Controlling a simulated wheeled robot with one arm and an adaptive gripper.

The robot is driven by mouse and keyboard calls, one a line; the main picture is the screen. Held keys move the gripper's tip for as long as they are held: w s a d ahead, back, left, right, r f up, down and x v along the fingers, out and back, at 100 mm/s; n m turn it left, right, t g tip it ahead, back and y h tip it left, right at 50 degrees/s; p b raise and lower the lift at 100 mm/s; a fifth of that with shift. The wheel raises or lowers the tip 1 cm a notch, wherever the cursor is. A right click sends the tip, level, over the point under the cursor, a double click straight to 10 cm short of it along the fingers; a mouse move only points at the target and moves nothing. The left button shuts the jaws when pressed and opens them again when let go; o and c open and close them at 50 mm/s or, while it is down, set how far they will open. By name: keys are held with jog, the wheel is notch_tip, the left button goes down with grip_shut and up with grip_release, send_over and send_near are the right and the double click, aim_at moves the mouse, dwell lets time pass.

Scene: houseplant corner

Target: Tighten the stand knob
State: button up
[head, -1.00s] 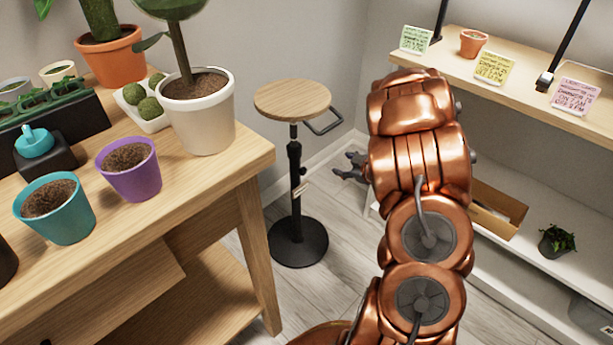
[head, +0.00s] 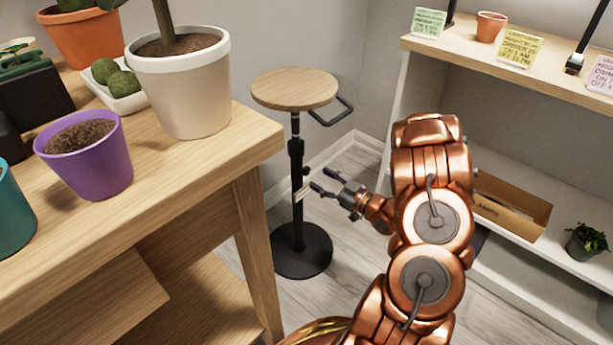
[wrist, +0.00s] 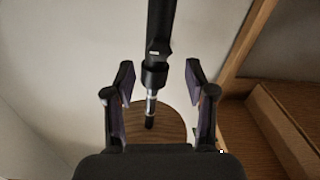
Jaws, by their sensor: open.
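The round wooden-topped stand (head: 294,88) stands upright on a black base, with a dark pole under its top. A thicker dark collar sits partway up the pole, and a small dark bump on its right side looks like the knob (head: 305,171). My gripper (head: 322,181) is open and empty, just right of the pole at about collar height, fingers pointing at it. In the wrist view the pole and dark collar (wrist: 155,75) show between the two spread fingers, with the wooden top beyond. I cannot make out the knob clearly there, nor any contact.
The wooden table (head: 190,160) with a white pot (head: 185,90) and purple pot (head: 90,165) stands close left of the stand. A shelf (head: 460,55) with notes and a cardboard box (head: 512,212) is at right. A bent handle (head: 335,112) juts from the stand top's right.

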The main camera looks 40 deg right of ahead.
aim_at(307, 172)
jog(key=shift+b+x, duration=0.65)
jog(key=shift+x, duration=1.9)
jog(key=shift+c, duration=0.3)
grip_shut()
jog(key=shift+a, duration=0.55)
jog(key=shift+d, duration=0.3)
jog(key=shift+p, duration=0.5)
